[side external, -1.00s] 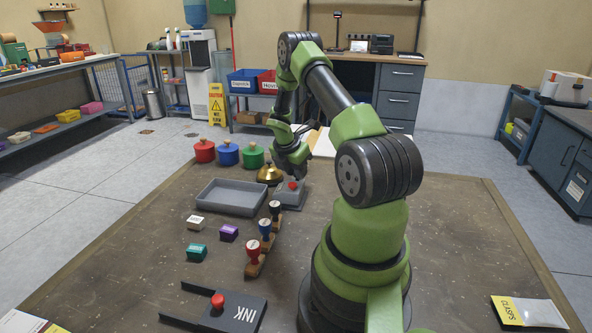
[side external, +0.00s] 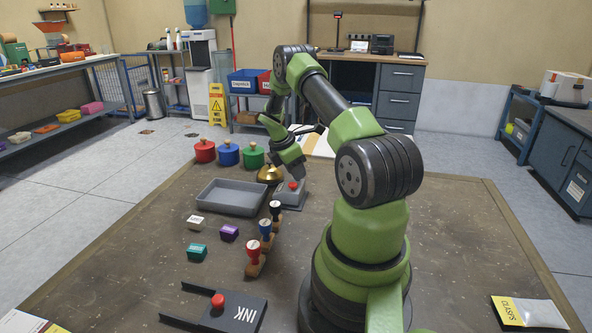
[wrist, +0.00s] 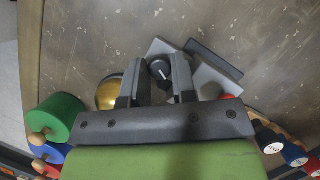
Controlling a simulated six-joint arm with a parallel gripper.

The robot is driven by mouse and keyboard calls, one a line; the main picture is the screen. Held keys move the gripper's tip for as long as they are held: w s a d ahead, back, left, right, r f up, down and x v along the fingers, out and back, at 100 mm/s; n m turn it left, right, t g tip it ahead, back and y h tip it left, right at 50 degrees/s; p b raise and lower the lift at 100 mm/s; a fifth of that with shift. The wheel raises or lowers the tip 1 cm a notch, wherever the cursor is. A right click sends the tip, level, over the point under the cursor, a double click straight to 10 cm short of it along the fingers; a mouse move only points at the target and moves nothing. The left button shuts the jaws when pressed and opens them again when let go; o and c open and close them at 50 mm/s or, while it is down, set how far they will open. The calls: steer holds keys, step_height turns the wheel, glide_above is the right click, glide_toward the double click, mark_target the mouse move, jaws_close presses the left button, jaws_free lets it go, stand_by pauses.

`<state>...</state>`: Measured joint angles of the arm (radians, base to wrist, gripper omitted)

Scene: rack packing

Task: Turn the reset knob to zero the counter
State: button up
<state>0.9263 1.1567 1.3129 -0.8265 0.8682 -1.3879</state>
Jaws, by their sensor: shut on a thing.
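The counter (side external: 291,203) is a grey box with a red button (side external: 292,185) on top, standing right of the grey tray. In the wrist view the counter's grey body (wrist: 212,78) shows behind and right of my fingers, with a dark strip along its far side. The reset knob (wrist: 159,69) is a black round knob with a white pointer line. It sits between my two fingers. My gripper (wrist: 160,85) is shut on the knob; it also shows at the counter's back side in the side view (side external: 298,175). The counter's readout cannot be seen.
A brass bell (side external: 270,174) stands close left of the counter. A grey tray (side external: 232,212), red, blue and green lidded pots (side external: 228,154) and a row of stamps (side external: 265,229) are near. The table's right side is mostly clear.

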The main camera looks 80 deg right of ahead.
steer(key=m+y, duration=0.1)
steer(key=m, duration=0.2)
steer(key=m+y, duration=0.1)
steer(key=m, duration=0.2)
steer(key=shift+w+d+m+g, duration=0.1)
steer(key=shift+d+m+g, duration=0.05)
steer(key=shift+m+g, duration=0.2)
steer(key=m+y, duration=0.1)
steer(key=m, duration=0.2)
steer(key=m+y, duration=0.1)
steer(key=m, duration=0.2)
steer(key=shift+d+y, duration=0.15)
steer(key=shift+y, duration=0.25)
steer(key=o, duration=0.9)
